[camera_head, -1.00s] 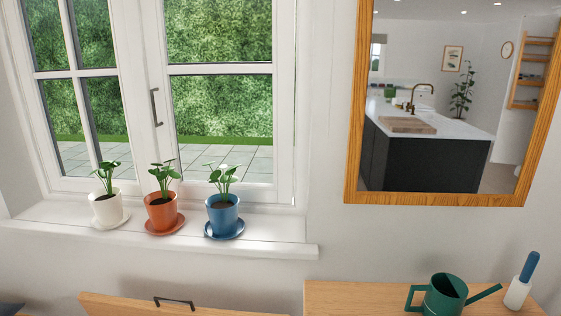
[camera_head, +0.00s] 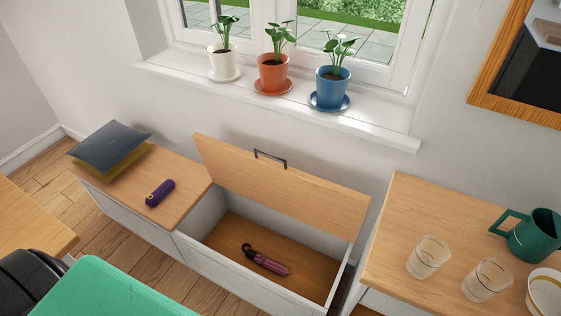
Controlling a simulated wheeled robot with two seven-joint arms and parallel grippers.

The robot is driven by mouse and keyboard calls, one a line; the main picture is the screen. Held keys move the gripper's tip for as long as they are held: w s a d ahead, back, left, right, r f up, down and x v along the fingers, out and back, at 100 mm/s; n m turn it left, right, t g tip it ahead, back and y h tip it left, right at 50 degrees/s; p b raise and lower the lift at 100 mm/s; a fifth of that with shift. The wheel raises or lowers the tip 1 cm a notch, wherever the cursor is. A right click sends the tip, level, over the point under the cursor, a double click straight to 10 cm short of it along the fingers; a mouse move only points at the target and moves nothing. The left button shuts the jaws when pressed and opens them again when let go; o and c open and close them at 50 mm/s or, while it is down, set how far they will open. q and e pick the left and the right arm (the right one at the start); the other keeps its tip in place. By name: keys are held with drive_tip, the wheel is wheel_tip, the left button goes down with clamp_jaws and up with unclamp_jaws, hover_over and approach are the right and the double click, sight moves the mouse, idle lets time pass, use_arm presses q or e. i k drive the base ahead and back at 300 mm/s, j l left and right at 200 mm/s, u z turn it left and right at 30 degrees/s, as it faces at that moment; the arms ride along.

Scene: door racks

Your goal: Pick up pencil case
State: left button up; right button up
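A small dark purple rounded case with a yellow mark, which looks like the pencil case (camera_head: 160,193), lies on the closed wooden top of the bench at the left. It is next to a grey and mustard cushion stack. A pink, umbrella-like item with a dark loop (camera_head: 266,260) lies on the floor of the open bench compartment. Neither of my grippers is in view.
The open compartment's wooden lid (camera_head: 285,190) stands raised against the wall. Grey and mustard cushions (camera_head: 110,147) lie at the bench's far left. A sideboard (camera_head: 420,215) at right holds glasses, a bowl and a green watering can (camera_head: 535,236). A green surface (camera_head: 100,290) fills the lower left.

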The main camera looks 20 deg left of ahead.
sight(163, 191)
drive_tip(key=u, duration=1.8)
drive_tip(key=i+j+z, duration=0.2)
drive_tip(key=j, duration=0.35)
drive_tip(key=i+j+z, duration=0.15)
drive_tip(key=j, duration=0.45)
drive_tip(key=j+z, duration=0.2)
drive_tip(key=j, duration=0.35)
